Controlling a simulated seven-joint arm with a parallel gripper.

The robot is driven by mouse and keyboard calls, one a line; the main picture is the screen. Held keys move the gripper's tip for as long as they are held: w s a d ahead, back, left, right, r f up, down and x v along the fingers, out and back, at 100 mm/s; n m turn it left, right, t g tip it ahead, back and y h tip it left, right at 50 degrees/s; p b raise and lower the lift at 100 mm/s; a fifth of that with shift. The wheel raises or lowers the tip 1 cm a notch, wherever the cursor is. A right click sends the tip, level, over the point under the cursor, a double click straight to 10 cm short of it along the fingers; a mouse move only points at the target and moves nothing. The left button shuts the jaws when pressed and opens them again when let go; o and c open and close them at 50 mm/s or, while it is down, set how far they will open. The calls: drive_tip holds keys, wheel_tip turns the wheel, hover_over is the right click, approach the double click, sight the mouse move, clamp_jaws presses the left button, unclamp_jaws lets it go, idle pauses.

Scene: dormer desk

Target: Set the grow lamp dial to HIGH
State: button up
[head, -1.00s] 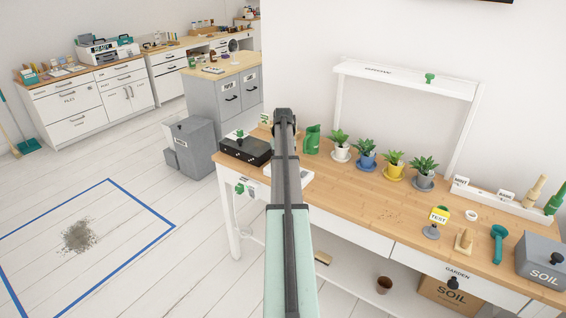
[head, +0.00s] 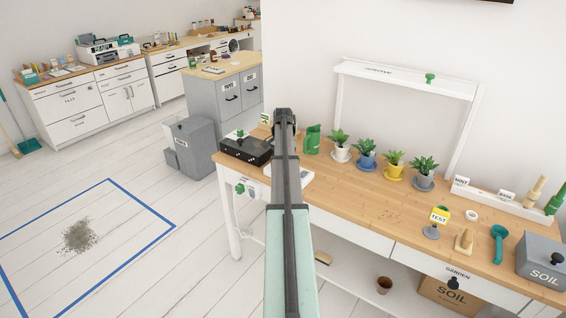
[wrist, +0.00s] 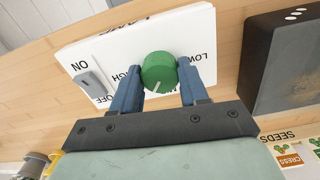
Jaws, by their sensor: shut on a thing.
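The grow lamp dial (wrist: 158,66) is a round green knob with a white pointer line, on a white panel (wrist: 100,50) seen upside down in the wrist view. Its pointer is toward the lower left, on the side of a partly hidden label ending in "GH". "LOW" is right of the knob; a label below is mostly covered. My gripper (wrist: 160,74) has its blue fingers on both sides of the knob, shut on it. In the head view my arm hides the gripper and dial; the panel's edge (head: 306,175) shows beside the arm.
An ON/OFF switch (wrist: 90,82) sits on the panel left of the fingers. A black box (head: 246,150) stands close to the panel on the wooden desk (head: 345,200). Potted plants (head: 395,165) and a green watering can (head: 312,138) stand to the right.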

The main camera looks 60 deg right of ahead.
drive_tip(key=m, duration=0.5)
drive_tip(key=shift+m, duration=2.6)
drive_tip(key=o, duration=1.1)
drive_tip(key=shift+c, duration=0.2)
wheel_tip(320, 180, up, 14)
drive_tip(key=shift+f, duration=0.1)
